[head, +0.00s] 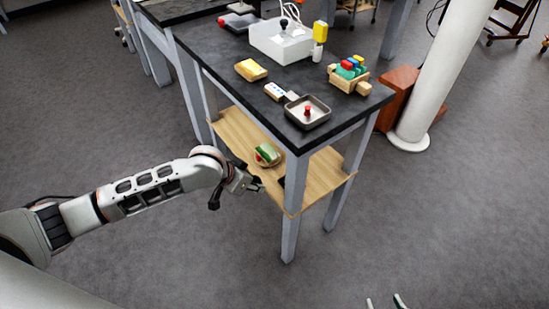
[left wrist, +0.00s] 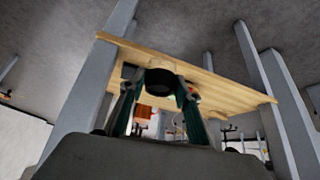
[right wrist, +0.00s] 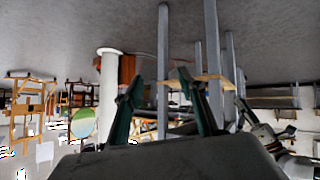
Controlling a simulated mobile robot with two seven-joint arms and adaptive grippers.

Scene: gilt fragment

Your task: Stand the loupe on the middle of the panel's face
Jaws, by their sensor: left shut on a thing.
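My left gripper (head: 252,186) is at the front left edge of the wooden lower shelf. In the left wrist view its fingers (left wrist: 160,88) are shut on a short dark cylinder with a pale end, which looks like the loupe (left wrist: 160,80). The head view does not show the held thing clearly. A gold-yellow flat block (head: 251,69) on the black tabletop may be the panel; I cannot tell for sure. My right gripper (head: 385,302) shows only its fingertips at the bottom of the head view. In the right wrist view its fingers (right wrist: 157,85) are apart and empty.
The lower shelf (head: 235,130) holds a green-topped item (head: 267,155). The black tabletop (head: 222,58) above carries a shallow tray (head: 320,118), a white device (head: 280,42) and a wooden rack (head: 348,80). Grey table legs (head: 291,235) flank the shelf. Floor in front is clear.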

